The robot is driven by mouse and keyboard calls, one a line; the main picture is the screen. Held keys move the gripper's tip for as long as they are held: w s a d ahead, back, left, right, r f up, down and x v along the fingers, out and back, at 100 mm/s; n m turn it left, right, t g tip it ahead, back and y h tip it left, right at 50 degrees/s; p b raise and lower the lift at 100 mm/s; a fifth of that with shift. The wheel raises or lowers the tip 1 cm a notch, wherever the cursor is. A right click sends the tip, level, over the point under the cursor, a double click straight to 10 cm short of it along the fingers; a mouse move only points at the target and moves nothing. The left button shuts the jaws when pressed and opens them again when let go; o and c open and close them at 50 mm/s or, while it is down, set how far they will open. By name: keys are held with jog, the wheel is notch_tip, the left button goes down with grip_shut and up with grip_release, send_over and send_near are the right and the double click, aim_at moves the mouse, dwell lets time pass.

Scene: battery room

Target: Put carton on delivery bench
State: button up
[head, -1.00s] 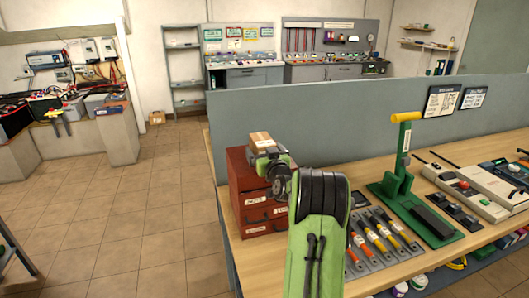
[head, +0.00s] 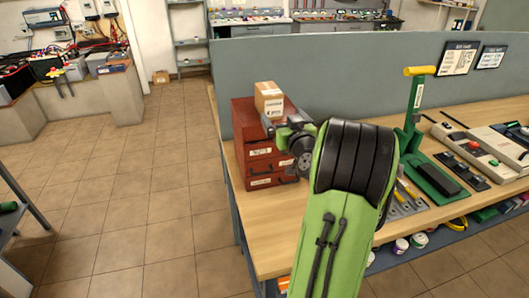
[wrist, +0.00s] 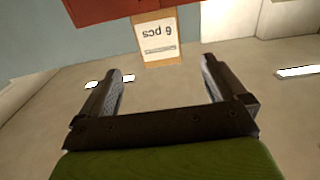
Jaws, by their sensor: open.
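A small brown carton (head: 268,103) with a white label stands upright on top of a red drawer cabinet (head: 245,119). In the wrist view the carton (wrist: 155,22) appears upside down, with "6 pcs" on its label, in front of the jaws. My gripper (wrist: 164,68) is open, with nothing between its fingers. In the head view my gripper (head: 270,124) is beside the carton's lower front, partly hidden by my wrist. I cannot tell which surface is the delivery bench.
The cabinet stands on a wooden workbench (head: 262,225) with a grey partition (head: 330,75) behind it. A green lever tool (head: 415,125) and battery devices (head: 490,148) lie to the right. Another small box (head: 160,77) is on the far floor. The tiled floor at left is clear.

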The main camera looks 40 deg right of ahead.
jog(key=w+a+n+g+y, duration=0.3)
jog(key=a+n+y, duration=0.4)
jog(key=a, duration=1.6)
jog(key=s+a+f+g+y, duration=0.2)
jog(key=s+a+f+g, duration=0.15)
jog(key=s+a, duration=0.8)
jog(key=s+a+f+g, duration=0.1)
jog(key=s+g, duration=0.1)
jog(key=s, duration=0.4)
jog(key=s+a+f+m+g, duration=0.1)
jog(key=s, duration=0.4)
jog(key=shift+s+f+g, duration=0.25)
jog(key=shift+s+g, duration=0.1)
jog(key=shift+s, duration=0.05)
